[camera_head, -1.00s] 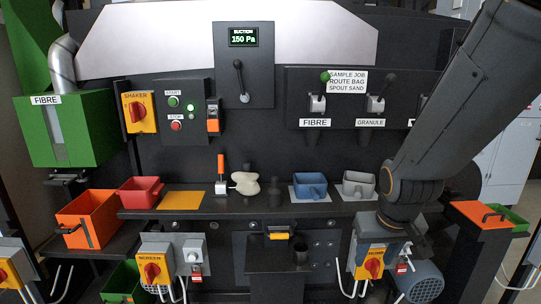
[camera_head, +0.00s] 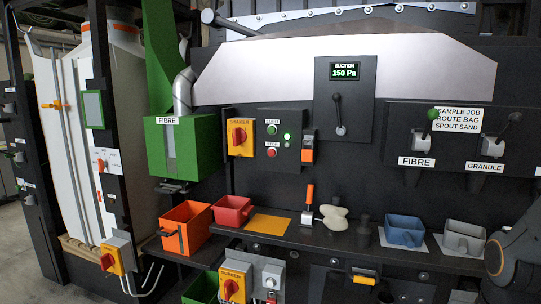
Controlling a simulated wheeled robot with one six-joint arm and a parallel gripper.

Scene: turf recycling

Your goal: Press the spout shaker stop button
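The red stop button (camera_head: 271,152) is on a dark control panel (camera_head: 287,165), under a small white label. Left of the panel is a yellow box with a red rotary switch (camera_head: 240,135), labelled SHAKER. An orange-fronted switch (camera_head: 308,147) is at the panel's right edge. Only a dark grey part of my arm shows at the lower right, well away from the button. My gripper is not in view.
A green FIBRE box (camera_head: 200,150) hangs left of the panel. Below, the dark shelf (camera_head: 340,240) holds a red bin (camera_head: 232,211), an orange-handled tool (camera_head: 308,200), a pale lump (camera_head: 334,217) and a blue bin (camera_head: 405,231). The space before the panel looks clear.

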